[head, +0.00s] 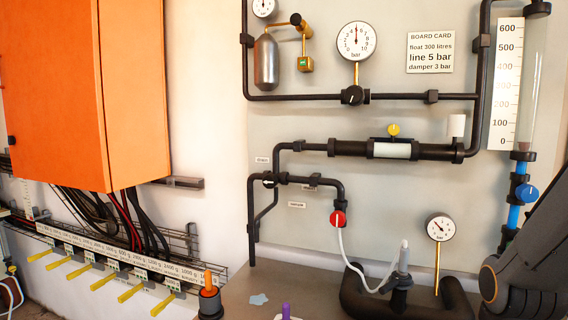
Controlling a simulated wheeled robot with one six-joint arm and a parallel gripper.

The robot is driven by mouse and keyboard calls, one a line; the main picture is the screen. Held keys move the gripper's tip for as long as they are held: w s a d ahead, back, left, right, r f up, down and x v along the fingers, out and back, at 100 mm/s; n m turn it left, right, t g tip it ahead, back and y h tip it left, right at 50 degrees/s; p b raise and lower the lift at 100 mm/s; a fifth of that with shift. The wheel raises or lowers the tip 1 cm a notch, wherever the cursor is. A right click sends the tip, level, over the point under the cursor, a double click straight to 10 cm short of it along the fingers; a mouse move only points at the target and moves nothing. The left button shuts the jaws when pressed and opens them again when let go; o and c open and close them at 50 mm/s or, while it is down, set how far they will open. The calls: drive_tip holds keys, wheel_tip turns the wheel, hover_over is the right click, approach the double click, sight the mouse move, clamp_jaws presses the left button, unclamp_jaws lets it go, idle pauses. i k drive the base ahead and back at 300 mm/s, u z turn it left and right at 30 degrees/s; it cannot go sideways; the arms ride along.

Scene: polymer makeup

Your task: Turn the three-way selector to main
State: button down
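A dark arm link of mine fills the lower right corner. My gripper is outside the picture.
A red-knobbed valve (338,218) with a white hose stands right of the fitting. A gauge (439,228) on a brass stem and thick black piping (405,300) occupy the front right. An orange cabinet (90,90) juts out at left. A purple-topped item (286,311) stands at the bench front.

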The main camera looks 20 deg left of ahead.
sight(270, 180)
drive_tip(key=k, duration=1.25)
drive_tip(key=z, duration=0.2)
drive_tip(key=i, duration=0.75)
drive_tip(key=u, duration=0.6)
drive_tip(key=i, duration=0.65)
drive_tip(key=u, duration=0.65)
